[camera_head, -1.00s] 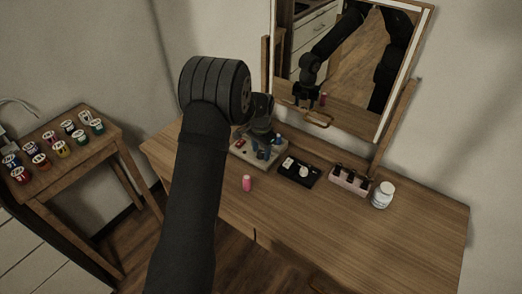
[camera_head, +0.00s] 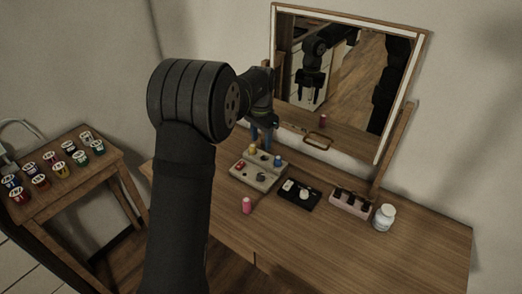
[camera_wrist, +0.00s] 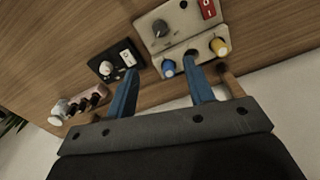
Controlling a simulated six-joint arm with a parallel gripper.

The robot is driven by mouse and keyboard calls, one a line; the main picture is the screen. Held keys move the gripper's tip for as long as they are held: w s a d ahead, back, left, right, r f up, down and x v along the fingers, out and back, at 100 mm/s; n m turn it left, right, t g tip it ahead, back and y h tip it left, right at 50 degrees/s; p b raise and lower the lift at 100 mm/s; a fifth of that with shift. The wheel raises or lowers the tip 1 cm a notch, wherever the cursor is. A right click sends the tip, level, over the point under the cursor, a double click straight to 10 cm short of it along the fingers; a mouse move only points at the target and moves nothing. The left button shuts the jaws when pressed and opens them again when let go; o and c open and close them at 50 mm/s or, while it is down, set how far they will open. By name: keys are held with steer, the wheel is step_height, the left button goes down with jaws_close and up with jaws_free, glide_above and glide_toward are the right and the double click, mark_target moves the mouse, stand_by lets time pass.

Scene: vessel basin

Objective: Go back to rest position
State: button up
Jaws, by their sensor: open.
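My gripper (camera_head: 262,136) is raised above the back of the wooden dressing table, in front of the mirror. Its two blue fingers (camera_wrist: 162,92) are apart with nothing between them in the wrist view. Below it sits a pale control panel (camera_head: 250,178) with a dark knob, a red switch, and a blue and a yellow knob. The panel also shows at the top of the wrist view (camera_wrist: 183,22). The gripper appears clear of the panel.
A black switch panel (camera_head: 314,203), a pink holder (camera_head: 349,207) and a white jar (camera_head: 384,217) stand to the right. A pink bottle (camera_head: 246,205) stands in front. The framed mirror (camera_head: 404,88) rises behind. A side table (camera_head: 45,207) at left bears several small jars.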

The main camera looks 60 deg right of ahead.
mark_target(261, 174)
steer(key=shift+r, duration=0.6)
step_height(261, 174, down, 18)
steer(key=shift+r, duration=0.25)
stand_by(0.5)
